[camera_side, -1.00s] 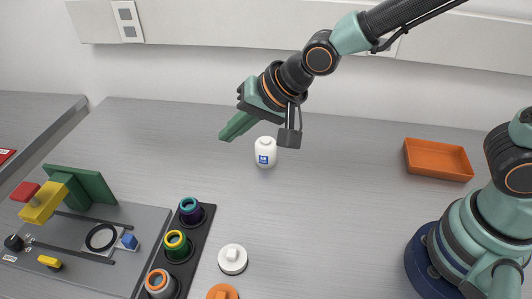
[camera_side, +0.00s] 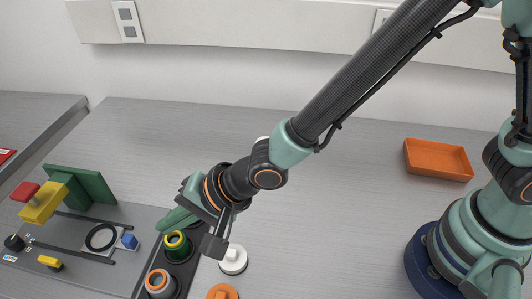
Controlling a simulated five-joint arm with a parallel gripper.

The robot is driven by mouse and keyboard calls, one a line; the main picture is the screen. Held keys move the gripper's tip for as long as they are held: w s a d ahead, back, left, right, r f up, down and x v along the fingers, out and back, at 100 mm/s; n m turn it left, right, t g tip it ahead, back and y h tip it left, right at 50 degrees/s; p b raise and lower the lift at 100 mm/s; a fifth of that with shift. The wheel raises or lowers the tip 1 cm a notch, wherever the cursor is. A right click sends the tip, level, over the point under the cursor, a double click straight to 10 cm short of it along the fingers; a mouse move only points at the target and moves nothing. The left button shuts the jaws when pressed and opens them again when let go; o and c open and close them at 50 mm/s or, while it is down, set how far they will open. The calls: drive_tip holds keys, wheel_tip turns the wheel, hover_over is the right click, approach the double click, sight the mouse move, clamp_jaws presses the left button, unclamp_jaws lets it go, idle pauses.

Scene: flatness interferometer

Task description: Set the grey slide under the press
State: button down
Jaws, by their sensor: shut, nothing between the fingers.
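The press appears to be the green stand (camera_side: 85,186) with a yellow block (camera_side: 42,204) and red top (camera_side: 25,191), at the left end of the rails. The slide sits right of the press, apart from it. My gripper (camera_side: 168,222) is shut and empty, right of the blue block and above the black holder.
A black holder (camera_side: 167,288) carries ringed pots, green-yellow (camera_side: 177,243) and orange (camera_side: 160,283); my gripper hides its far end. A white lid (camera_side: 233,260) and an orange lid (camera_side: 222,292) lie right of it. An orange tray (camera_side: 438,160) stands far right. The back table is clear.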

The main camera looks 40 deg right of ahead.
approach(101, 237)
drive_tip(key=shift+s+d+f, duration=0.4)
drive_tip(key=shift+s, duration=0.2)
drive_tip(key=shift+s+d+f, duration=0.4)
drive_tip(key=shift+s+f, duration=0.05)
drive_tip(key=shift+s, duration=0.15)
drive_tip(key=shift+s+d+f, duration=0.4)
drive_tip(key=shift+s, duration=0.2)
drive_tip(key=shift+a, duration=0.1)
drive_tip(key=shift+w+a, duration=4.05)
drive_tip(key=shift+w, duration=0.1)
drive_tip(key=shift+r, duration=0.15)
drive_tip(key=shift+s+a+v, duration=0.1)
drive_tip(key=shift+s+v, duration=0.05)
drive_tip(key=shift+v, duration=1.5)
drive_tip(key=shift+s+a+v, duration=0.1)
drive_tip(key=shift+v, duration=1.6)
drive_tip(key=shift+s+a+v, duration=0.1)
drive_tip(key=shift+s+v, duration=0.05)
drive_tip(key=shift+v, duration=1.5)
drive_tip(key=shift+d, duration=0.1)
